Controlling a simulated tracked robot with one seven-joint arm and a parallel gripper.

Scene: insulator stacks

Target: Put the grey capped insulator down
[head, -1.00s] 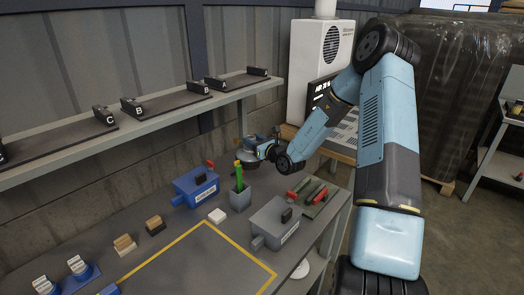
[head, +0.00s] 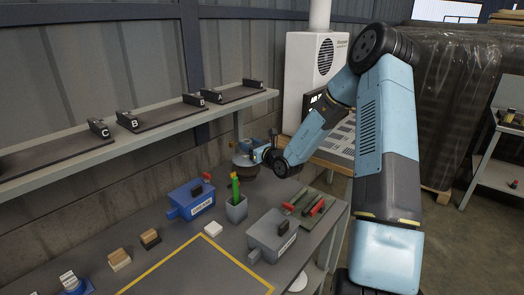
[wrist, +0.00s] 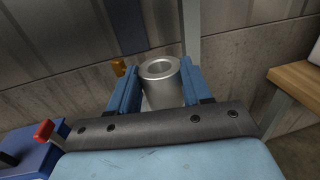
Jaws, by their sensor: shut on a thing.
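My gripper (head: 264,152) is at the far end of the workbench, beyond the pot with green pens. In the wrist view its blue fingers (wrist: 155,90) are shut on the grey metal cap of the insulator (wrist: 160,70), one finger on each side. In the head view the insulator's dark, rounded body (head: 244,161) shows just left of the gripper, near the wall. Its lower part is partly hidden, and I cannot tell whether it touches the bench.
The workbench (head: 110,235) holds a blue box (head: 192,199), a grey pot (head: 236,210), a grey box (head: 271,236), a green tray (head: 303,209) and small blocks. A lettered shelf (head: 150,130) runs along the wall above. The yellow-outlined area (head: 205,270) is bare.

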